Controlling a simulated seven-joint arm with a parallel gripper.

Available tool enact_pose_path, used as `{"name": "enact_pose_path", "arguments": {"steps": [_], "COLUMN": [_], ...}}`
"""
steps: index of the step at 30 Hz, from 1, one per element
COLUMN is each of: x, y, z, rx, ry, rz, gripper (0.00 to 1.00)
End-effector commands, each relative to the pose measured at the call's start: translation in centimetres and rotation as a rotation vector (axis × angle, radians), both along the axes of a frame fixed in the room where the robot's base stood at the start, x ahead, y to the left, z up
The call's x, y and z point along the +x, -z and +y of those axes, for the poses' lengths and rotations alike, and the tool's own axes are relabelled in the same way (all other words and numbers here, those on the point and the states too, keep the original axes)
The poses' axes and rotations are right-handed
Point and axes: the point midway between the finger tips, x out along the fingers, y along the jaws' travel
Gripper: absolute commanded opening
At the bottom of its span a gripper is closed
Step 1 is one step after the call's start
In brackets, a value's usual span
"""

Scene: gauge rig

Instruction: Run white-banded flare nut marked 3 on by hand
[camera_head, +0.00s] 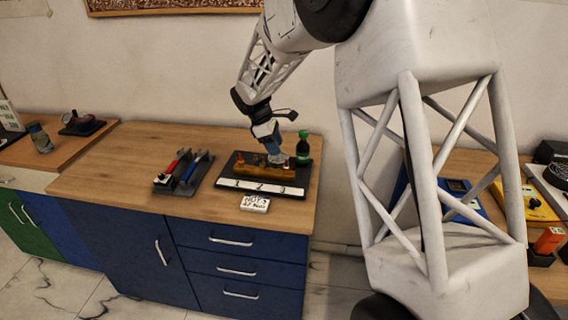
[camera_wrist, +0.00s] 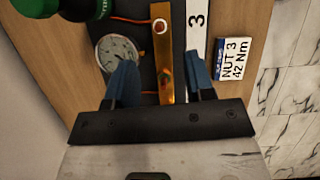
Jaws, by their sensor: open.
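The brass manifold bar (camera_head: 262,172) lies on a black board (camera_head: 305,178) behind a white strip (camera_head: 262,186) marked 1, 2, 3. In the wrist view the bar (camera_wrist: 163,85) runs up the picture between the fingers. I cannot make out a white band or tell whether this is the nut. My gripper (camera_wrist: 158,62) is open with nothing between its blue fingers. In the head view my gripper (camera_head: 272,148) is over the bar.
A dial gauge (camera_wrist: 117,52) stands close to the left finger. A green-capped bottle (camera_head: 303,147) stands at the board's back right. A card (camera_wrist: 233,58) reads NUT 3, 42 Nm.

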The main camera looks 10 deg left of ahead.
Motion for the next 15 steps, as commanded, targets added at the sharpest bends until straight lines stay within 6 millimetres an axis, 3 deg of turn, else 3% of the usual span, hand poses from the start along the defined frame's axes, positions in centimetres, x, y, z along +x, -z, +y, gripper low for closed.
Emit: {"name": "enact_pose_path", "arguments": {"steps": [8, 15], "x": [0.0, 0.1], "y": [1.3, 3.7], "z": [-0.6, -1.6], "rx": [-0.001, 0.0], "ry": [0.002, 0.0], "rz": [0.001, 0.001], "gripper": [0.49, 0.49]}}
